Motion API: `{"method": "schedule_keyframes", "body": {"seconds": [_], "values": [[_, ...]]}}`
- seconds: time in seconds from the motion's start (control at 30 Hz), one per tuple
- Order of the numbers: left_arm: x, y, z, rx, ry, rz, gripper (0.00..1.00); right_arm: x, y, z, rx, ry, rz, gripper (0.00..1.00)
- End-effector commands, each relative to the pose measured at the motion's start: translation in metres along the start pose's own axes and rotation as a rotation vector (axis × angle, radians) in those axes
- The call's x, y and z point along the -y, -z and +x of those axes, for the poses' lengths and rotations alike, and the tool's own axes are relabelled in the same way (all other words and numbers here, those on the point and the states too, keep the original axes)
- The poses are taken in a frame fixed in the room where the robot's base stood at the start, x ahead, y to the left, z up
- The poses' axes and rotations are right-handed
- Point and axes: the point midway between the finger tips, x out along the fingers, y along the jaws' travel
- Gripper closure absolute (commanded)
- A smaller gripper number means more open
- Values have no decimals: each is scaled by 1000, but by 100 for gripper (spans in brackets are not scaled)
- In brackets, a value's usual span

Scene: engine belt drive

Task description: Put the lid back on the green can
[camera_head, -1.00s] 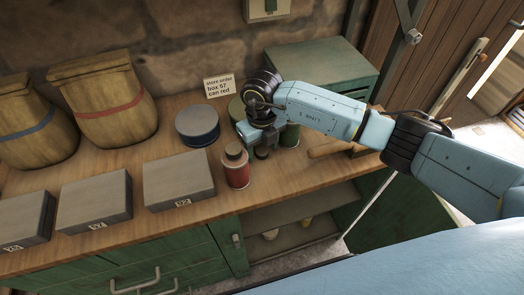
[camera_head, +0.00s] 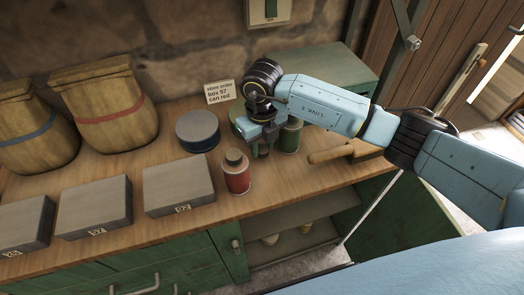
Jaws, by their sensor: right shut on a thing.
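The green can (camera_head: 290,138) stands on the wooden bench, just right of my right gripper. My arm crosses above it and hides part of its top. My right gripper (camera_head: 262,147) points down and is shut on a small dark thing, which looks like the lid, though the fingers hide most of it. The gripper is left of the green can, apart from it as far as I can tell. My left gripper is not in view.
A red can (camera_head: 237,178) with a dark cap stands in front. A blue round tin (camera_head: 198,130) is left, and a green tin (camera_head: 236,110) is partly hidden behind my gripper. A wooden handle (camera_head: 330,153) lies right. Grey boxes (camera_head: 178,186) and sacks (camera_head: 105,110) fill the left.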

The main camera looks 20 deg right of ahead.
Motion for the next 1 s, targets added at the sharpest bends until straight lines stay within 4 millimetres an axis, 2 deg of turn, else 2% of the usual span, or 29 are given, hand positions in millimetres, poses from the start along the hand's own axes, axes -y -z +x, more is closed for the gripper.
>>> {"method": "schedule_keyframes", "body": {"seconds": [0.03, 0.2, 0.4, 0.83, 1.0], "values": [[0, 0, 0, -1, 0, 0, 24, 0, -1, -13, 6, 1, -1, 89], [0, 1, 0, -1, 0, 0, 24, 1, 0, -45, 3, 2, 0, 89], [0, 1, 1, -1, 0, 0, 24, 0, 0, -66, 1, 1, 0, 89], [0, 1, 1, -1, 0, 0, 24, 0, 0, -68, 0, 1, -3, 89], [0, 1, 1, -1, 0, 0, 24, 3, 3, -70, 0, 0, -120, 89]]}}
